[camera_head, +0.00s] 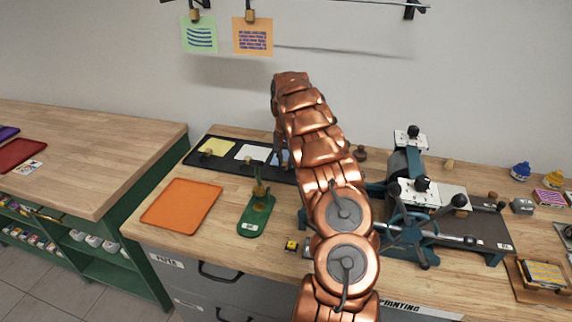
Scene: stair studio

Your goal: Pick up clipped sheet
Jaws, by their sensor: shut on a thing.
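A pale blue clipped sheet (284,160) lies at the black tray (228,167) at the back of the bench, partly hidden by my arm. My gripper (280,147) points down at this sheet and is shut on its clip end. The sheet appears to be at tray level; I cannot tell if it is lifted. To its left on the same tray are a white sheet (251,153) and a yellow sheet (216,147), each with a small brass clip. The fingertips are small and mostly hidden.
A green sheet (199,37) and an orange sheet (252,38) hang from a wall rail (330,9). An orange tray (181,206) and a green stand (256,216) are at front left. A printing press (430,205) stands close to the right of my arm.

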